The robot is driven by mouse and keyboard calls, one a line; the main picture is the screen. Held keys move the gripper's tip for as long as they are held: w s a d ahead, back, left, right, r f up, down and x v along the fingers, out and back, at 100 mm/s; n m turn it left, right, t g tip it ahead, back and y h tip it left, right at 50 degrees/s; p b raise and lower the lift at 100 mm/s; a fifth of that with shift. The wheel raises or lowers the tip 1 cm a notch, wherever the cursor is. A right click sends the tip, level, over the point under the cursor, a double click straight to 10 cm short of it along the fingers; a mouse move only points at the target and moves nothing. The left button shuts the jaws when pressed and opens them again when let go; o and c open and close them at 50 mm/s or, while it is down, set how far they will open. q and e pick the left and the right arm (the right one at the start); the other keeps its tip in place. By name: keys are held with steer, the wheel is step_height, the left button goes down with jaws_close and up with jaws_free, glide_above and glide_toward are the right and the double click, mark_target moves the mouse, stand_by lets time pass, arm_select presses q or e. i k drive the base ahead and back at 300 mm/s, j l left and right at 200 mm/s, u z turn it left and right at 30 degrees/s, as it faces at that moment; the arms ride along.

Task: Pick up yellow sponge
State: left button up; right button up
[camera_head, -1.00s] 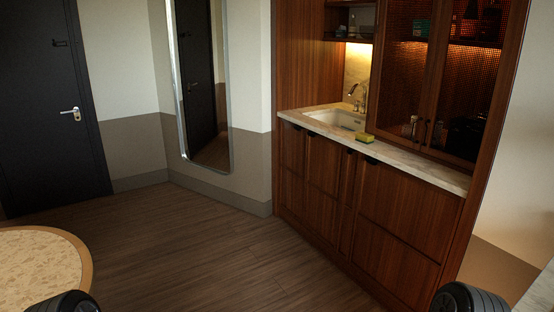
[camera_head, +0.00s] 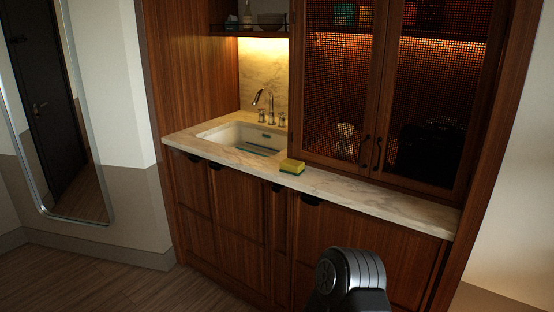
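The yellow sponge (camera_head: 292,166) lies on the marble counter (camera_head: 350,191), near its front edge and just right of the sink (camera_head: 240,139). Neither gripper is in view, and nothing touches the sponge.
The cabinet with mesh doors (camera_head: 395,90) rises from the counter behind and right of the sponge. A faucet (camera_head: 268,104) stands behind the sink. Wooden lower cabinets (camera_head: 222,210) front the counter. A mirror (camera_head: 62,120) is at the left; open floor (camera_head: 120,290) lies below it.

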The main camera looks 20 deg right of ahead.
mark_target(290, 166)
steer(key=i+z, duration=0.4)
steer(key=i+j+z, duration=0.25)
steer(key=z, duration=0.15)
steer(key=i+j+z, duration=0.25)
steer(key=z, duration=0.15)
steer(key=i+j+z, duration=0.4)
steer(key=j+z, duration=0.4)
steer(key=i+j+z, duration=0.2)
steer(key=j+z, duration=1.05)
steer(key=j, duration=0.2)
